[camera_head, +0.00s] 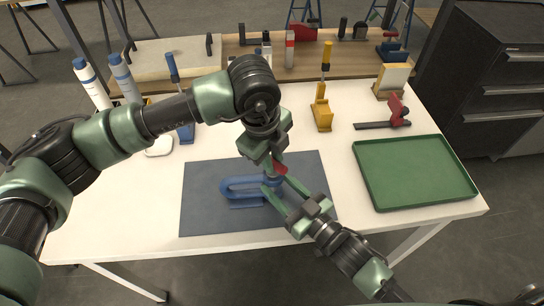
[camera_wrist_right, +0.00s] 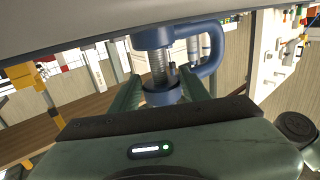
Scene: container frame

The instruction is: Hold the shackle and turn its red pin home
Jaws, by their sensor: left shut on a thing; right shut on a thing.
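The blue shackle (camera_head: 232,187) is over the dark blue-grey mat (camera_head: 205,220), its bow pointing left. My right gripper (camera_head: 279,192) reaches in from the lower right and is shut on the eye end of the shackle. In the right wrist view, the shackle (camera_wrist_right: 208,65) has one eye between the green fingers (camera_wrist_right: 160,97). The pin's bare thread (camera_wrist_right: 158,68) shows between the two eyes. My left gripper (camera_head: 272,168) comes from above and is shut on the pin's red head (camera_head: 281,169), which is partly hidden by the gripper.
A green tray (camera_head: 415,170) lies to the right on the white table. White and blue bottles (camera_head: 92,85) stand at the back left. The table in front of the tray is clear.

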